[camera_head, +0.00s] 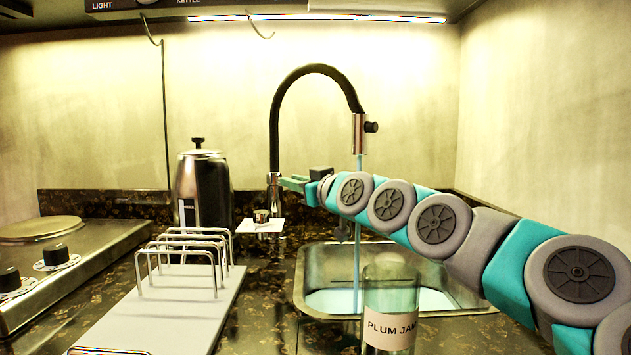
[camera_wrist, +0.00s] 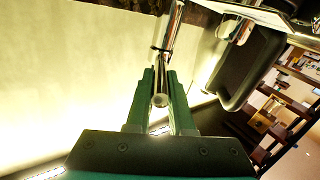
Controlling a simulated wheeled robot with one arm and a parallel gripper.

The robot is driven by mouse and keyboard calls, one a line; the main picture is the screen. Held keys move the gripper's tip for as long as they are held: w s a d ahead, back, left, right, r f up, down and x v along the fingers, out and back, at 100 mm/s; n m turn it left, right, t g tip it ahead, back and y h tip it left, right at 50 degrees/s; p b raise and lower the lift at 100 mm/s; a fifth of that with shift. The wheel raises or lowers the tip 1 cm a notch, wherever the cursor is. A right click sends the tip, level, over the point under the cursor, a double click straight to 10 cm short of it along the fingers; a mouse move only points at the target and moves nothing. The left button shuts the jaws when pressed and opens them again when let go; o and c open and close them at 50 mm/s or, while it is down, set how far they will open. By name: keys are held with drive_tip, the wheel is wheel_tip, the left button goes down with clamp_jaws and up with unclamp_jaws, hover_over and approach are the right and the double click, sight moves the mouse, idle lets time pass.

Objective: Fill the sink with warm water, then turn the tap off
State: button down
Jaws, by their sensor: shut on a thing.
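The tap (camera_head: 318,70) has a tall black gooseneck on a metal base, with a metal spout head on the right. A thin blue-tinted stream (camera_head: 357,225) runs from the spout into the metal sink (camera_head: 312,262). Pale blue water (camera_head: 335,301) covers the sink bottom; its warmth cannot be told. My gripper (camera_head: 293,183) reaches in from the right to the tap's base. In the wrist view my gripper (camera_wrist: 161,76) is shut on the slim metal tap lever (camera_wrist: 160,100), whose rounded end shows between the fingers. Where the lever joins the tap is hard to see in the head view.
A glass jar labelled plum jam (camera_head: 390,325) stands before the sink, below my arm. A metal kettle (camera_head: 203,190), a wire rack (camera_head: 185,248) on a pale board (camera_head: 165,310) and a hob (camera_head: 75,262) are on the left. A small white ledge (camera_head: 246,226) is beside the tap base.

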drive_tip(key=shift+f, duration=0.4)
drive_tip(key=c, duration=1.2)
unclamp_jaws()
drive_tip(key=o, duration=0.4)
drive_tip(key=shift+d, duration=0.1)
drive_tip(key=shift+b+v, duration=0.75)
drive_tip(key=shift+v, duration=3.1)
drive_tip(key=shift+r, duration=0.1)
